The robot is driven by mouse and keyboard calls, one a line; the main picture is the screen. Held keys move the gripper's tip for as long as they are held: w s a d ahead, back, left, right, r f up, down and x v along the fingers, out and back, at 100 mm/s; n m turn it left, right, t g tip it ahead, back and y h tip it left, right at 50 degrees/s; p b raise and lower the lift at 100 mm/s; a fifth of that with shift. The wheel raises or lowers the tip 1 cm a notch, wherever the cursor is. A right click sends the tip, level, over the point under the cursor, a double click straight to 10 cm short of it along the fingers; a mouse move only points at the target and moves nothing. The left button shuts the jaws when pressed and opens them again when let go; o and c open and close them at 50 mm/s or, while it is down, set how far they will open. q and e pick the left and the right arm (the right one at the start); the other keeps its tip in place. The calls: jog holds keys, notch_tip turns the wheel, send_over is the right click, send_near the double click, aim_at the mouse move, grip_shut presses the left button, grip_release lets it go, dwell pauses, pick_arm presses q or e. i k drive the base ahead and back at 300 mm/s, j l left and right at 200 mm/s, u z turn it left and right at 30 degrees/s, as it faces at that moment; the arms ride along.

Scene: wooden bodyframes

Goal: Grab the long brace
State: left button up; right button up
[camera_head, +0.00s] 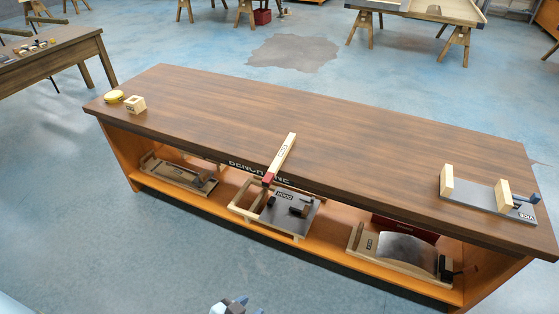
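A long pale wooden bar with a small dark label, which looks like the long brace (281,154), lies across the front edge of the brown bench top (330,125), near its middle. Its near end reaches over the edge to a red piece (267,179). I cannot tell whether the two are joined. Only a grey and dark tip, probably of my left gripper (235,306), shows at the bottom edge, well apart from the bar. Its fingers cannot be made out. My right gripper is not in view.
A pale wooden block (135,104) and a yellow round object (114,96) sit at the bench's left end. A clamp-like plate (480,192) lies at the right end. The orange lower shelf (330,247) holds several wood-and-metal assemblies. The middle of the bench top is clear.

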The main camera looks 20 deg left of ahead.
aim_at(270, 176)
jog(key=i+j, duration=0.1)
jog(key=j, duration=0.3)
jog(key=i+j+u, duration=0.15)
jog(key=j, duration=0.7)
jog(key=i+j+u, duration=0.1)
jog(key=j, duration=0.3)
jog(key=i+j, duration=0.2)
jog(key=j, duration=0.2)
jog(key=i+j+u, duration=0.15)
jog(key=j, duration=0.25)
jog(key=i+j, duration=0.35)
jog(key=i, duration=0.15)
